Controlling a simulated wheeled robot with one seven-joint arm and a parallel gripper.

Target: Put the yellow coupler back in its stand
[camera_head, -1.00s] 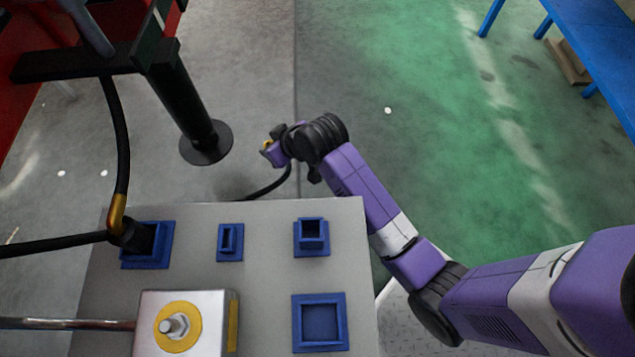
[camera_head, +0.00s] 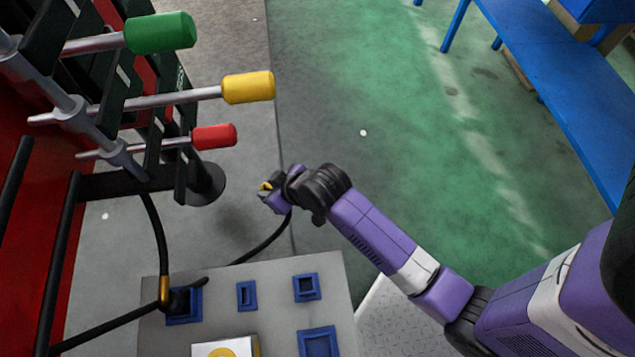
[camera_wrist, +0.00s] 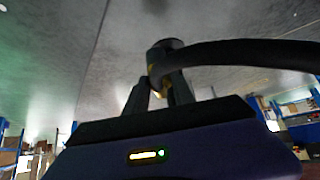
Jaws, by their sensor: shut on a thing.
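My gripper (camera_head: 272,192) is held out over the floor, beyond the far edge of the grey table. It is shut on the yellow coupler (camera_head: 265,187), of which only a little yellow shows in the head view. In the wrist view the coupler (camera_wrist: 157,70) is a dark round-ended piece with a yellow band, between the fingers. A black hose runs from it to the right there. Blue square sockets stand on the grey table; the small one (camera_head: 246,295) and the right one (camera_head: 306,287) look empty. I cannot tell which is the coupler's stand.
A black hose end with a brass band (camera_head: 164,290) sits at the left blue socket (camera_head: 184,318). A dark rack with green (camera_head: 160,33), yellow (camera_head: 248,88) and red (camera_head: 215,137) handles stands at the left. A blue bench (camera_head: 560,80) is at the right. Open floor lies between.

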